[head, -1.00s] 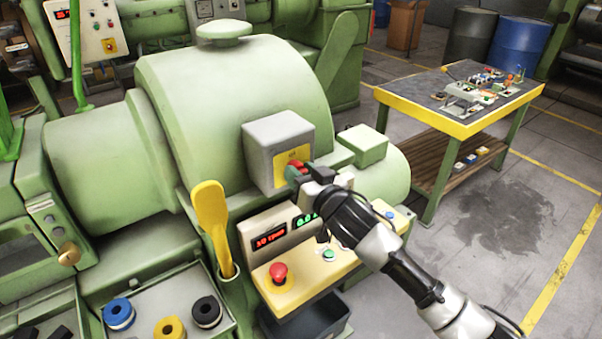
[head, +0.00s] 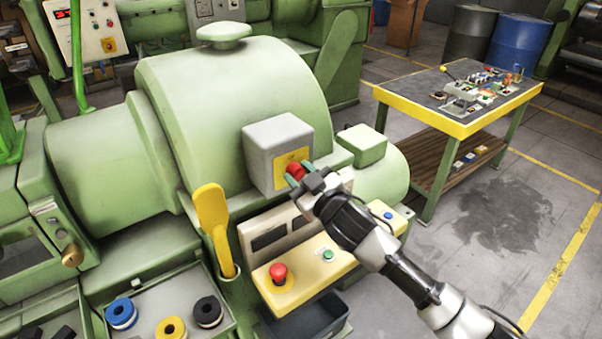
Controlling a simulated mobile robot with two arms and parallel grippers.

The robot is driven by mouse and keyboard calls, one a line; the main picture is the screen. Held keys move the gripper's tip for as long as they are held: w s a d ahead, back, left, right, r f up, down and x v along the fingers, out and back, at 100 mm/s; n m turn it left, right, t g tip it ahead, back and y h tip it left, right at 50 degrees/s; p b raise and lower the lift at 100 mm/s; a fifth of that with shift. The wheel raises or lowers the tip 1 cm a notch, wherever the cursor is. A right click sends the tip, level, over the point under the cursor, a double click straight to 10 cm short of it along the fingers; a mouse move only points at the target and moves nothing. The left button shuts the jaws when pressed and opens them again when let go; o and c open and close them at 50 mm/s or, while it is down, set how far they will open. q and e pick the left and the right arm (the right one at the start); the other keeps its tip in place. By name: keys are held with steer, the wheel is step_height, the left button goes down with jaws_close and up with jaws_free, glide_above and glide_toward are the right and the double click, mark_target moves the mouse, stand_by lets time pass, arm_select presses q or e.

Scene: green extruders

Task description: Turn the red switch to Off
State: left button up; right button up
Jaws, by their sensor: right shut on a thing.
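The red switch (head: 295,170) is on the yellow plate (head: 284,166) on the front of a grey box (head: 268,147), which is mounted on the green extruder. My right gripper (head: 299,175) is shut on the red switch, with its fingers on either side of it. The fingers cover part of the switch, and the label on the plate is too small to read. The displays (head: 268,238) on the panel below are dark. My left gripper is not in view.
Below the box, a yellow panel holds a red mushroom button (head: 278,273), a green button (head: 327,255) and a blue button (head: 388,215). A yellow scoop (head: 211,220) stands upright to the left. A workbench (head: 455,128) with small parts stands at the back right.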

steer(key=n+p, duration=0.1)
steer(key=n, duration=0.4)
steer(key=shift+n, duration=0.4)
steer(key=n+p, duration=0.1)
steer(key=n, duration=0.5)
steer(key=shift+f+y, duration=0.15)
steer(key=shift+y, duration=0.25)
steer(key=shift+f, duration=0.1)
steer(key=o, duration=0.9)
steer(key=shift+r+b+v, duration=0.2)
steer(key=shift+b+v, duration=1.05)
steer(key=shift+v, duration=4.2)
